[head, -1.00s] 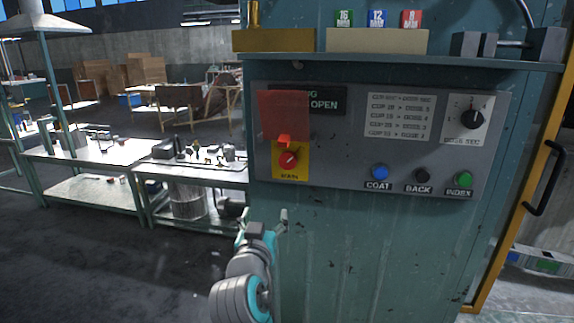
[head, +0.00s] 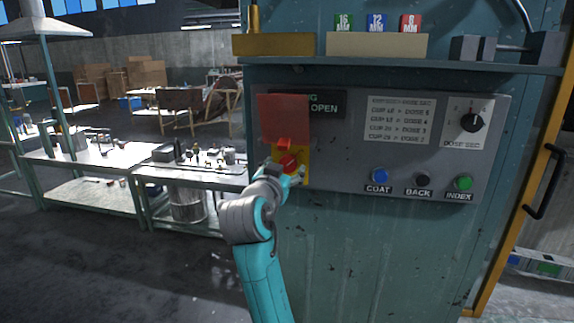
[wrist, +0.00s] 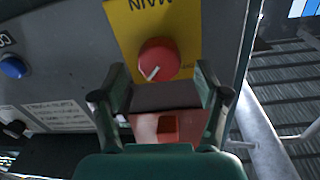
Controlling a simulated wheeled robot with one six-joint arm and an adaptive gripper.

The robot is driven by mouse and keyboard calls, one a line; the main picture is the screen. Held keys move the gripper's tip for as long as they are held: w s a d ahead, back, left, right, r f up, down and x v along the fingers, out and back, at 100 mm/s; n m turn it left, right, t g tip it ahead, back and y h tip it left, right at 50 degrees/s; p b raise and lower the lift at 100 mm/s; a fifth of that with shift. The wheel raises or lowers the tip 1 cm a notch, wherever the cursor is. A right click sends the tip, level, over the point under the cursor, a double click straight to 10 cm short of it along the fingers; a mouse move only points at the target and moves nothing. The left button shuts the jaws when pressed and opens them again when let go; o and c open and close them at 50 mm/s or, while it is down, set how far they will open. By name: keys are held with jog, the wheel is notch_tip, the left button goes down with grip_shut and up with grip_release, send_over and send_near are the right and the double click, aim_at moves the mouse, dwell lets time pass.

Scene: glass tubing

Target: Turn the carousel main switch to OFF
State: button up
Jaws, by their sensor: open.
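The main switch is a red round knob (head: 289,163) on a yellow plate (head: 304,172) at the left of the grey control panel. In the wrist view the red knob (wrist: 158,60) shows a white pointer line, and the yellow plate (wrist: 185,20) reads MAIN upside down. My gripper (head: 283,175) is at the plate in the head view, covering its lower left part. In the wrist view my gripper (wrist: 160,90) is open, its two fingers on either side of the knob's lower edge. I cannot tell whether they touch it.
A raised red translucent cover (head: 283,118) sits above the knob. COAT (head: 379,173), BACK (head: 422,175) and INDEX (head: 462,183) buttons and a dose dial (head: 474,121) are to the right. A shelf (head: 400,61) juts out above. Workbenches (head: 90,155) stand at left.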

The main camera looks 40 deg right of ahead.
aim_at(288, 163)
jog(key=shift+x, duration=1.4)
jog(key=c, duration=1.2)
jog(key=shift+o, duration=0.2)
